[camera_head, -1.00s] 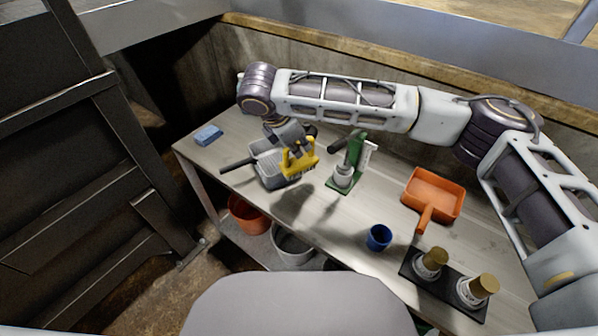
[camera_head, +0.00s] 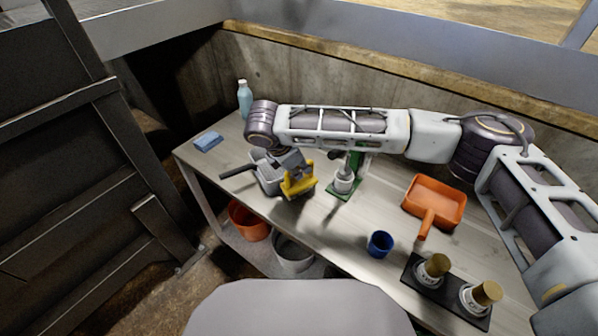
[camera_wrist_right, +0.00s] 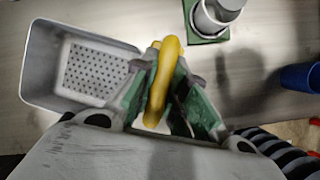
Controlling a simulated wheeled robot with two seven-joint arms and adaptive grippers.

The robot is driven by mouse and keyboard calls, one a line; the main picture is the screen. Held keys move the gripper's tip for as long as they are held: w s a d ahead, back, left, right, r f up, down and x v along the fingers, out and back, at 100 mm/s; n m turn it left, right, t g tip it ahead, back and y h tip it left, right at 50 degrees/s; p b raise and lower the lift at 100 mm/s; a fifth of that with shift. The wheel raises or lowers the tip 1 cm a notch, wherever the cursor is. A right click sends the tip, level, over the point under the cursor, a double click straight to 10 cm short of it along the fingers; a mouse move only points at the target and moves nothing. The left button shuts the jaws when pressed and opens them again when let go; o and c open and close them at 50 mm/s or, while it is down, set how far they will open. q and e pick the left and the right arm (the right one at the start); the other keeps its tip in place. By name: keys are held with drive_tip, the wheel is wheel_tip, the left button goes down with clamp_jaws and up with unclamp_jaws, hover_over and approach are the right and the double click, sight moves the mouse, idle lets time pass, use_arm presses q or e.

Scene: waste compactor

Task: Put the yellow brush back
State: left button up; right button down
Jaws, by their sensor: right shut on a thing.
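The yellow brush (camera_head: 299,184) is low over the table's front part, beside a grey tray. My right gripper (camera_head: 297,170) is shut on its yellow handle. In the right wrist view the yellow handle (camera_wrist_right: 164,75) stands between the fingers of the right gripper (camera_wrist_right: 165,90). The grey tray (camera_head: 270,185) has a dark handle and lies just left of the brush; in the wrist view its perforated inside (camera_wrist_right: 92,72) looks empty. I cannot tell whether the brush touches the table. My left gripper is not in view.
A green stand with a white cylinder (camera_head: 343,182) is close right of the brush. An orange dustpan (camera_head: 436,197), blue cup (camera_head: 380,243) and gold-topped bottles (camera_head: 433,268) stand further right. A blue sponge (camera_head: 208,141) and blue bottle (camera_head: 244,100) are at the left. Buckets (camera_head: 292,254) are below.

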drive_tip(key=shift+f, duration=0.75)
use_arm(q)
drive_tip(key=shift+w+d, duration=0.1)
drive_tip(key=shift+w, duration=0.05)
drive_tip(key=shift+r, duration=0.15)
use_arm(e)
drive_tip(key=shift+f, duration=0.2)
drive_tip(key=c, duration=1.4)
unclamp_jaws()
drive_tip(key=shift+c, duration=0.2)
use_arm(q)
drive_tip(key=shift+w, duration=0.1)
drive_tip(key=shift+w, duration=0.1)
use_arm(e)
drive_tip(key=shift+r, duration=0.2)
